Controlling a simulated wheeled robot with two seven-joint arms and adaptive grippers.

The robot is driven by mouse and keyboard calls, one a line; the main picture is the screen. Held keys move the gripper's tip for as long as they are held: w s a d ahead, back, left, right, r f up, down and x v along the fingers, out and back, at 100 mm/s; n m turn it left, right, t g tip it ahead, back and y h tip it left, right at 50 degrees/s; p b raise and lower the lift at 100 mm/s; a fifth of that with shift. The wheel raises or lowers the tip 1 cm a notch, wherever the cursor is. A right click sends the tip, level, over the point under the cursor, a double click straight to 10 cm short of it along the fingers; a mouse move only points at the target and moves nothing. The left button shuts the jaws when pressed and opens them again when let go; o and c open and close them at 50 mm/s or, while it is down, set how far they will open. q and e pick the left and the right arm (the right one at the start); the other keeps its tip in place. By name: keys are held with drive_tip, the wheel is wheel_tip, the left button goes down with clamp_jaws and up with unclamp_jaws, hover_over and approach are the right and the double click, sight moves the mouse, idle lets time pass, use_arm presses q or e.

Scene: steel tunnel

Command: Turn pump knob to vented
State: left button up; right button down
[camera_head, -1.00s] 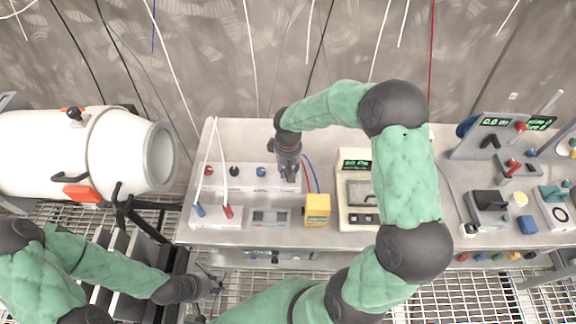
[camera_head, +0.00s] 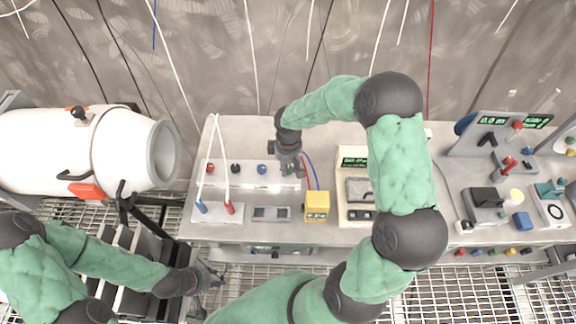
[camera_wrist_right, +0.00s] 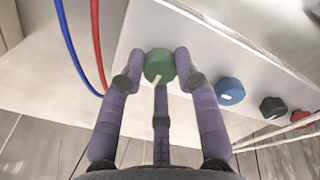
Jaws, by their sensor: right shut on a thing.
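The green knob (camera_wrist_right: 159,65) is on a white panel, with a pale line on its face. It shows clearly in the right wrist view. My right gripper (camera_wrist_right: 160,78) has its fingers closed around the green knob. In the head view my right gripper (camera_head: 289,168) reaches down to the right end of the white panel (camera_head: 222,183) and mostly hides the knob. I cannot read the panel labels. My left gripper (camera_head: 212,280) is low at the left, beyond the bench's front edge and away from the knob; its fingers are too small to judge.
Beside the green knob on the panel are a blue knob (camera_wrist_right: 230,91), a black knob (camera_wrist_right: 272,107) and a red knob (camera_wrist_right: 301,118). Red (camera_wrist_right: 97,45) and blue cables hang near my right gripper. A yellow box (camera_head: 316,206) stands in front, and a scale-like device (camera_head: 356,215) to the right.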

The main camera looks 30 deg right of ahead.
sight(289, 169)
drive_tip(key=shift+s+f, duration=0.25)
drive_tip(key=shift+s, duration=0.05)
drive_tip(key=c, duration=0.9)
unclamp_jaws()
drive_tip(key=shift+r, duration=0.1)
drive_tip(key=shift+w+r, duration=0.1)
drive_tip(key=shift+w, duration=0.05)
drive_tip(key=shift+r, duration=0.2)
wheel_tip(289, 169, up, 12)
drive_tip(key=shift+f, duration=0.25)
